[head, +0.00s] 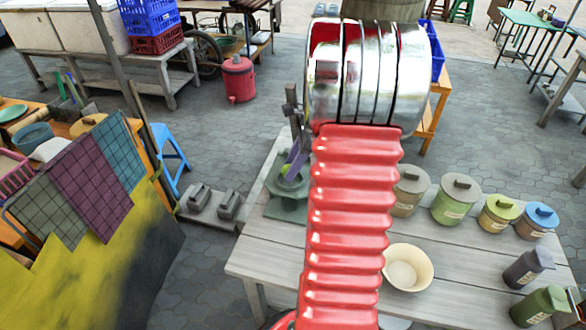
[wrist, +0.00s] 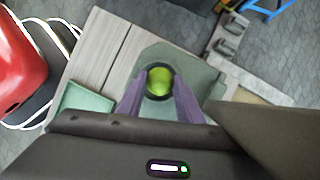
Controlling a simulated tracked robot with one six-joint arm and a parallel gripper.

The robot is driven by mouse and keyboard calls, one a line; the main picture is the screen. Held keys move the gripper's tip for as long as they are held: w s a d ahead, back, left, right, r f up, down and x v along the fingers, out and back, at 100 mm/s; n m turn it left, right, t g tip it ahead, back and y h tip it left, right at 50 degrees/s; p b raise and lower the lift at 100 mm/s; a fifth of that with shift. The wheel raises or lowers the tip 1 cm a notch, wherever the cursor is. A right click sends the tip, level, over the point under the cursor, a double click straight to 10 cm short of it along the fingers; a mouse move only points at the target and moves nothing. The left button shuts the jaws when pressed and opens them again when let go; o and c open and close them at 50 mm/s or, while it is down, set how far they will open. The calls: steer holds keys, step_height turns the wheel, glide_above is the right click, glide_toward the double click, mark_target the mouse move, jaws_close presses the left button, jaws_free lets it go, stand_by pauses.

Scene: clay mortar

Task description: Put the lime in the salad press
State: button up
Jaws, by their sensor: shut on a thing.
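The lime (wrist: 160,79) is bright green and round, held between the purple fingers of my gripper (wrist: 160,86). Behind it is the dark round opening of a grey-green vessel on a flat base (wrist: 196,66), which I take for the salad press. The lime lines up with the opening; I cannot tell whether it is above the rim or inside. In the head view the press (head: 286,208) stands at the table's far left corner, with a purple finger of my gripper (head: 294,163) just over it.
The grey plank table (head: 262,262) also holds a cream bowl (head: 408,267) and several lidded jars (head: 456,200) right of my arm. A green flat thing (wrist: 86,106) lies left of the fingers in the wrist view. A blue stool (head: 171,158) stands left of the table.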

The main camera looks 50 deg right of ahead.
steer(key=shift+f, duration=0.7)
steer(key=shift+f, duration=0.1)
steer(key=o, duration=0.8)
steer(key=shift+o, duration=0.2)
